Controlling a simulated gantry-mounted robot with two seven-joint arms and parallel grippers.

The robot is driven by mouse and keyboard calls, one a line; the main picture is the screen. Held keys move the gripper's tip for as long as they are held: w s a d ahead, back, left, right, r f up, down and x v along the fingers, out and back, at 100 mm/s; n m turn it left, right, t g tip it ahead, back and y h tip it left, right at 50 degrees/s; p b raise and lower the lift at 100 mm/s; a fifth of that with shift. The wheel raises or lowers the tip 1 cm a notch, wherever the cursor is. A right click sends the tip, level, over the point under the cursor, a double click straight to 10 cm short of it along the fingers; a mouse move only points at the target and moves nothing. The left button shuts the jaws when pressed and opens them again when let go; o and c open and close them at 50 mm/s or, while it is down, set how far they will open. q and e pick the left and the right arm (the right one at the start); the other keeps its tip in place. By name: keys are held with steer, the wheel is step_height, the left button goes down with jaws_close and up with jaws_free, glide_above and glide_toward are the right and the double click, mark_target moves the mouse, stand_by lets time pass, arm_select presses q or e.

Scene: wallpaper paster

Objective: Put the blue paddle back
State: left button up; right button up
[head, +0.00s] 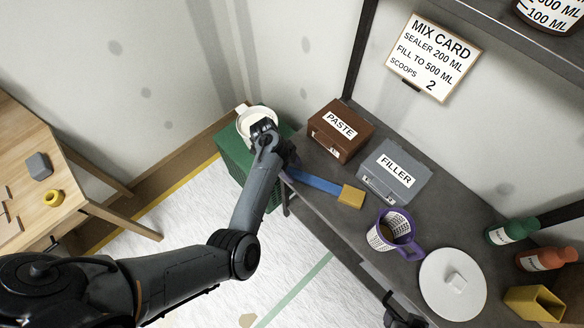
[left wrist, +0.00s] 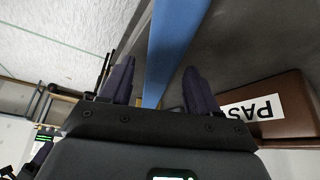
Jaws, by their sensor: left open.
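The blue paddle (head: 315,182) lies at the front left edge of the dark bench, with a yellow block (head: 350,197) at its right end. I cannot tell if the block is part of it. My left gripper (head: 280,155) is at the paddle's left end, which the hand partly hides. In the left wrist view, the two dark fingers are apart and the blue paddle (left wrist: 175,35) runs between them. Contact is not clear. A dark part (head: 398,312) at the bottom of the head view may be my right gripper; its jaws do not show clearly.
On the bench (head: 440,205) are a brown PASTE box (head: 340,133), a grey FILLER box (head: 393,175), a purple-handled jug (head: 395,232), a white round lid (head: 452,284) and bottles (head: 510,231). A green crate (head: 232,160) with a white pot stands left. A mix card (head: 434,55) hangs behind.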

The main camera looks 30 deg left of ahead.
arm_select(q)
steer(key=w+v, duration=0.1)
steer(key=v, duration=1)
steer(key=s+a+f+n+y, duration=0.2)
steer(key=s+a+n+y, duration=0.15)
steer(key=s, duration=0.35)
steer(key=s+d+r+n+t+y, duration=0.1)
steer(key=s+d+r+n, duration=0.1)
steer(key=s+d+n, duration=0.3)
steer(key=s+d+r+n+t, duration=0.1)
steer(key=s+d+n, duration=0.4)
steer(key=s, duration=0.8)
steer(key=shift+s+d+r+n+t+y, duration=0.25)
steer(key=shift+r+n+t+y, duration=0.1)
steer(key=shift+r+n+t, duration=0.1)
